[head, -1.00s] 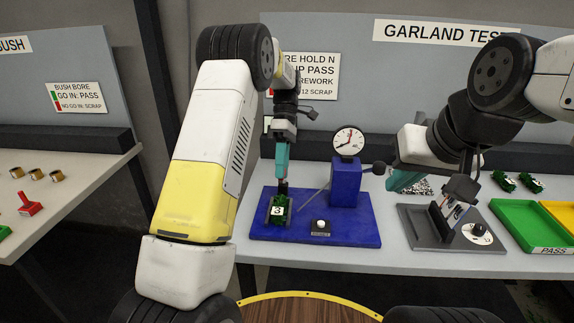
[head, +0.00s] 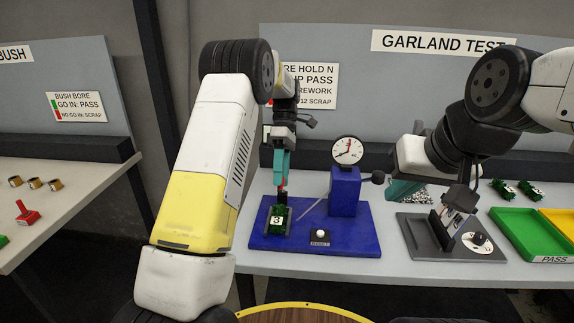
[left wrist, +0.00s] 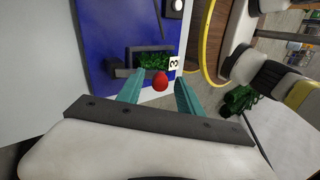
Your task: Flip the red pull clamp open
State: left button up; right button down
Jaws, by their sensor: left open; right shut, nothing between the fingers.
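The red pull clamp shows as a round red knob (left wrist: 160,82) in the left wrist view, and as a small red spot (head: 283,182) in the head view. My left gripper (head: 281,176) points down over the clamp. Its teal fingers are open on either side of the knob in the left wrist view, with gaps showing. My right gripper (head: 403,191) is shut and empty behind the grey fixture; its fingertips are partly hidden.
A blue post with a dial gauge (head: 348,150) stands right of the clamp, with a thin rod slanting beside it. A small button box (head: 320,236) is in front. The grey fixture (head: 440,245) and a green tray (head: 526,240) lie to the right.

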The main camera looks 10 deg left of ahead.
pick_arm(q)
jog(key=v, duration=0.7)
jog(key=shift+r, duration=0.15)
jog(key=shift+w, duration=0.1)
